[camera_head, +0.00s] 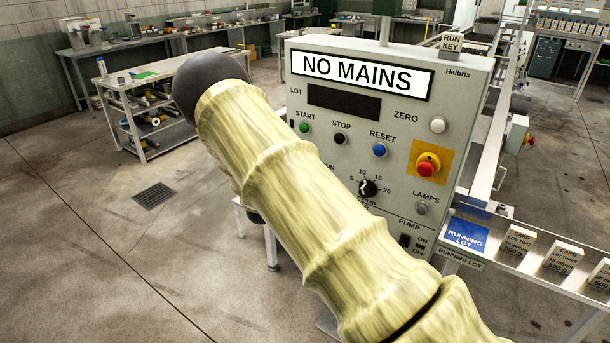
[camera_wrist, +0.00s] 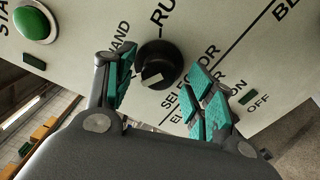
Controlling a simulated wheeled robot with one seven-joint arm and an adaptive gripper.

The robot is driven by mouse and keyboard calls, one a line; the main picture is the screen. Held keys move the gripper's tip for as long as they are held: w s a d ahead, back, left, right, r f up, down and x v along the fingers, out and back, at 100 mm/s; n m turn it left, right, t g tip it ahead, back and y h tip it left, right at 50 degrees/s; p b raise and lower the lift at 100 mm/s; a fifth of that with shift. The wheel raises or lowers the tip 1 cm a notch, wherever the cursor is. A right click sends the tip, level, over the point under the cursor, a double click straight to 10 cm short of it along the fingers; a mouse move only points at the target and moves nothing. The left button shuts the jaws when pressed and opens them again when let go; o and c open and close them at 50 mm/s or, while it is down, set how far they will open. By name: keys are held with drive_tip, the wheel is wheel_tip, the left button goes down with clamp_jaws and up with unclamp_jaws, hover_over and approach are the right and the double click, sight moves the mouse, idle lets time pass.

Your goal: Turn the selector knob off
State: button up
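The selector knob (camera_wrist: 157,63) is black and round, with a white mark on its lower edge in the wrist view. The labels HAND, RUN and SELECTOR surround it on the grey panel (camera_wrist: 215,30). My gripper (camera_wrist: 163,90) is open, its green-padded fingers apart on the left and right of the knob. No contact with the knob shows. In the head view, my arm hides both the gripper and this knob. The control panel (camera_head: 463,100) there carries a NO MAINS sign (camera_head: 361,75).
A green button (camera_wrist: 35,23) is near the left finger in the wrist view. A red emergency stop (camera_head: 428,164), a speed dial (camera_head: 368,188) and a blue reset button (camera_head: 380,150) are on the panel. A shelf with cards (camera_head: 517,245) is at right.

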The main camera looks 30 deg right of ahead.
drive_tip(key=v, duration=1.2)
idle(0.5)
drive_tip(key=s+a+f+m+y, duration=0.1)
drive_tip(key=s+a+f+y, duration=0.3)
drive_tip(key=s+f, duration=0.75)
drive_tip(key=s+a+f+m+y, duration=0.1)
drive_tip(key=s+f+y, duration=0.6)
drive_tip(key=f, duration=0.8)
drive_tip(key=s+a+f+m+g+y, duration=0.2)
drive_tip(key=s+a, duration=0.2)
drive_tip(key=s, duration=0.5)
drive_tip(key=s+a+f+m+g+y, duration=0.1)
drive_tip(key=s+a, duration=0.3)
drive_tip(key=s, duration=0.6)
drive_tip(key=s+a+f+m+g+y, duration=0.2)
drive_tip(key=s+a+m+g, duration=0.1)
drive_tip(key=s, duration=0.7)
drive_tip(key=shift+a+f+g+y+b, duration=0.3)
drive_tip(key=shift+a+f+g+b, duration=0.1)
drive_tip(key=shift+g+b, duration=0.1)
drive_tip(key=shift+s, duration=0.1)
